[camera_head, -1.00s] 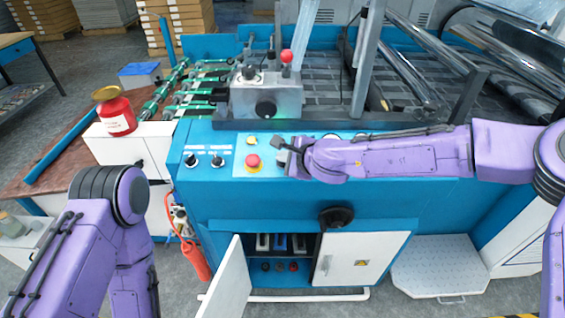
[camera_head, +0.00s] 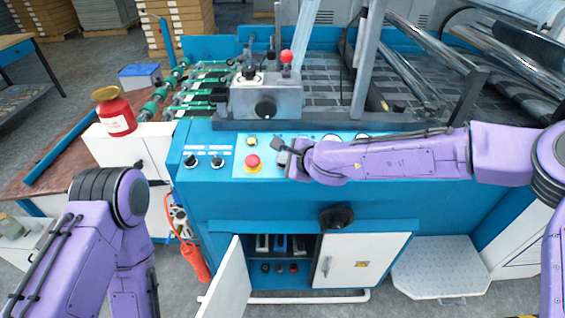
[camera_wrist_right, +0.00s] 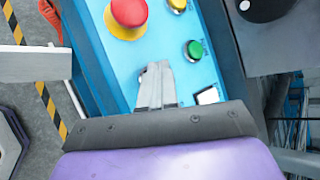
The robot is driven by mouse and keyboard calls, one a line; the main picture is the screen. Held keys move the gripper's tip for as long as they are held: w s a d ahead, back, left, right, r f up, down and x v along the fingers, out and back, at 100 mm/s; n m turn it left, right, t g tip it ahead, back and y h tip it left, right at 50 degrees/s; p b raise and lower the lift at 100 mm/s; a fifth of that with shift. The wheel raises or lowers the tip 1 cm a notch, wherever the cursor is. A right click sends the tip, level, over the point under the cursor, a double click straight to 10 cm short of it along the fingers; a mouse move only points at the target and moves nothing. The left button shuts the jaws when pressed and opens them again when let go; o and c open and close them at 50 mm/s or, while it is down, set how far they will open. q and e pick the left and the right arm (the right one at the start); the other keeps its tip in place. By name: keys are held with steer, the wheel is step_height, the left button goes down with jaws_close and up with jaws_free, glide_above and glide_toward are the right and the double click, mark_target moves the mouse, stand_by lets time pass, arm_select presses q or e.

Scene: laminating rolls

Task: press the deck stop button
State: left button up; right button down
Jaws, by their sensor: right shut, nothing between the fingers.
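A red mushroom button (camera_head: 253,161) on a yellow base sits on the pale control panel at the front of the blue machine. It also shows at the top of the right wrist view (camera_wrist_right: 128,12), partly cut off by the frame edge. My right gripper (camera_head: 281,151) is just to the right of the button, apart from it. In the right wrist view its fingers (camera_wrist_right: 158,68) are together and empty over the panel, pointing up the picture. My left arm shows at the lower left, but its gripper is not visible.
A green button (camera_wrist_right: 194,50), a yellow button (camera_wrist_right: 178,5) and a white square (camera_wrist_right: 208,95) are close to the right fingers. Black knobs (camera_head: 204,161) sit left of the red button. A grey box (camera_head: 266,99) with a red-topped stick stands above the panel.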

stand_by(0.3)
steer(key=shift+s+r+p, duration=0.2)
steer(key=shift+r+p, duration=0.55)
steer(key=shift+r, duration=0.05)
steer(key=r+p, duration=0.2)
steer(key=s+r+p, duration=0.1)
steer(key=r+p, duration=0.1)
steer(key=r, duration=0.1)
steer(key=shift+f, duration=0.1)
stand_by(0.7)
